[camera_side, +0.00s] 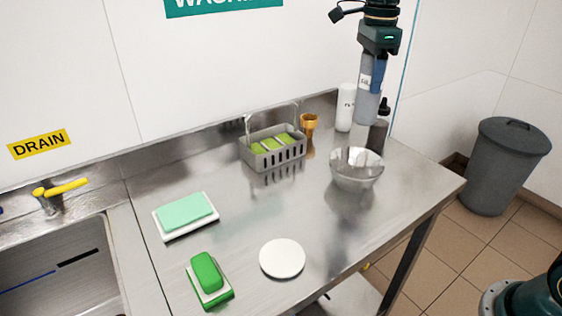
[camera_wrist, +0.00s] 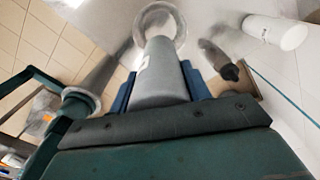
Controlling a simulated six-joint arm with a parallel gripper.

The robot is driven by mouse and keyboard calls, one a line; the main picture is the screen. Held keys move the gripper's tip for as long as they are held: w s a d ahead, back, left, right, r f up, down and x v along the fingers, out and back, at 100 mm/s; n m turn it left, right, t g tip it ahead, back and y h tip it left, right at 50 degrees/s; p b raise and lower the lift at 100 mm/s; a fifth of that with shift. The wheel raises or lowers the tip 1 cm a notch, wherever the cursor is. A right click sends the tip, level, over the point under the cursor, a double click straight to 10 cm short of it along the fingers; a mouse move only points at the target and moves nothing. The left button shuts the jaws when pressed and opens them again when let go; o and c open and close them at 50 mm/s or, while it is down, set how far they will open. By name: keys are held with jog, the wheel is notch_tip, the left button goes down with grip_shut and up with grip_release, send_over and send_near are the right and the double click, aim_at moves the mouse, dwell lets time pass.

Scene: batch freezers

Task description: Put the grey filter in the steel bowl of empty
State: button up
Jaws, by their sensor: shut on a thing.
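The grey filter (camera_side: 366,88) is a smooth cylinder with a white label. My gripper (camera_side: 377,77) is shut on it with blue fingers and holds it upright in the air over the back right of the steel counter. In the wrist view the filter (camera_wrist: 158,75) stretches away between the fingers, and its far end overlaps the clear-looking steel bowl (camera_wrist: 142,18). In the side view the shiny steel bowl (camera_side: 357,178) stands on the counter near its right edge, lower and nearer than the filter. No contents show in it.
A sink (camera_side: 60,270) is far left.

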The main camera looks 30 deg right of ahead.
aim_at(368, 96)
notch_tip(368, 96, down, 13)
jog(key=shift+r, duration=0.2)
jog(key=shift+f, duration=2.15)
jog(key=shift+f, duration=0.15)
jog(key=o, duration=1.2)
jog(key=shift+c, duration=0.2)
notch_tip(368, 96, up, 12)
jog(key=shift+f, duration=0.1)
jog(key=shift+r, duration=0.3)
